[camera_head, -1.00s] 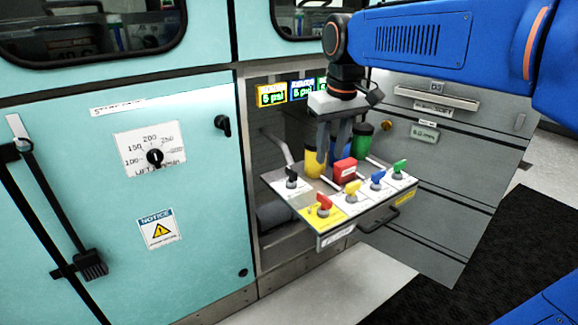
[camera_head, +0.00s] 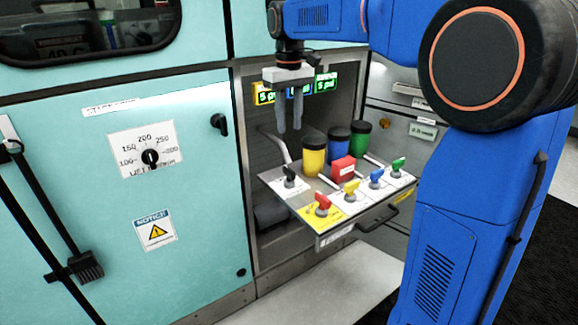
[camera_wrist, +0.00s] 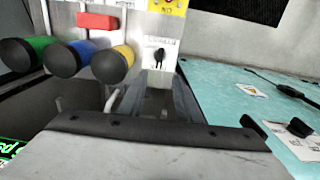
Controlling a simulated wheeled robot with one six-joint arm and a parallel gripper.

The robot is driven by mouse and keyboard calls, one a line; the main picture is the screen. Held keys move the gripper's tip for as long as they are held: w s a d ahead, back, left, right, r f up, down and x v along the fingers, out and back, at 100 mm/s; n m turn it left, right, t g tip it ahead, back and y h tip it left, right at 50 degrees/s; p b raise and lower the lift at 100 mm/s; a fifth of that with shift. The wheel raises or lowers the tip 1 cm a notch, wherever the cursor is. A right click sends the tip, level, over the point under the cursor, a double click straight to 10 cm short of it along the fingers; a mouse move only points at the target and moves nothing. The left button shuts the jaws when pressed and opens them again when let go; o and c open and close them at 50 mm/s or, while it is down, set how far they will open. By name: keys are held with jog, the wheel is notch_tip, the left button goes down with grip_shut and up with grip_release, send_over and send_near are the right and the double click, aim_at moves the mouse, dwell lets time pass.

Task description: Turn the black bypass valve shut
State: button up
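The black bypass valve (camera_head: 290,176) is a small black handle on a white plate at the left rear corner of the pulled-out tray (camera_head: 362,222). In the wrist view the black valve (camera_wrist: 159,56) stands near the top centre, on its white plate below a yellow one. My gripper (camera_head: 289,130) points down above and behind the black valve, apart from it. Its two grey fingers show a gap with nothing between them. In the wrist view the fingers are blurred and hard to make out.
Red (camera_head: 322,204), yellow (camera_head: 351,188), blue (camera_head: 376,178) and green (camera_head: 398,165) valves share the tray. A red block (camera_head: 344,169) and yellow (camera_head: 313,158), blue (camera_head: 339,140) and green (camera_head: 360,138) canisters stand close by. The cabinet door (camera_head: 75,200) is at left.

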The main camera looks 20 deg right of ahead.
aim_at(289, 169)
notch_tip(289, 169, down, 15)
jog(key=shift+r, duration=0.1)
dwell(0.4)
grip_shut()
